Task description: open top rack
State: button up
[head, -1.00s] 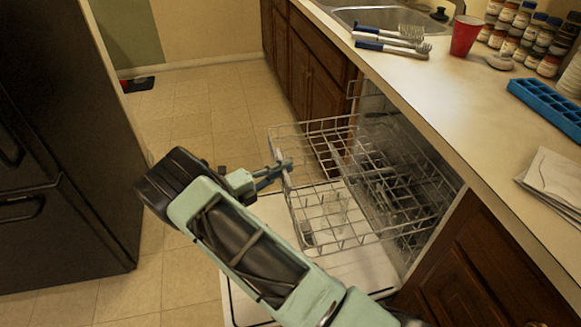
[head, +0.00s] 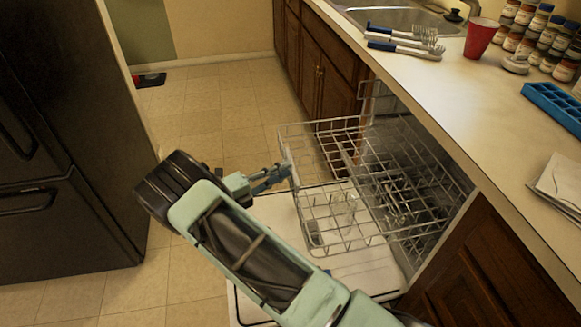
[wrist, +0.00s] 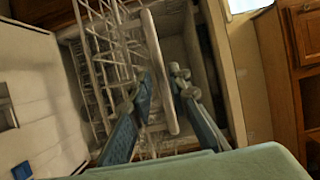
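The dishwasher's top rack (head: 340,208) is a grey wire rack standing out from the open dishwasher under the counter. A few small items that I cannot make out sit in it. My gripper (head: 288,172) is at the rack's front edge on the left. In the wrist view, a pale bar (wrist: 160,72) along the rack's front runs between the two blue-grey fingers of my gripper (wrist: 162,82). The fingers stand apart, one on each side of the bar, with narrow gaps showing. Whether a finger touches the bar is unclear.
The white dishwasher door (head: 278,238) lies lowered beneath the rack. A black fridge (head: 60,150) stands at left, with tiled floor (head: 215,115) between.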

jog(key=v, duration=0.8)
jog(key=shift+s, duration=0.15)
jog(key=shift+a, duration=0.1)
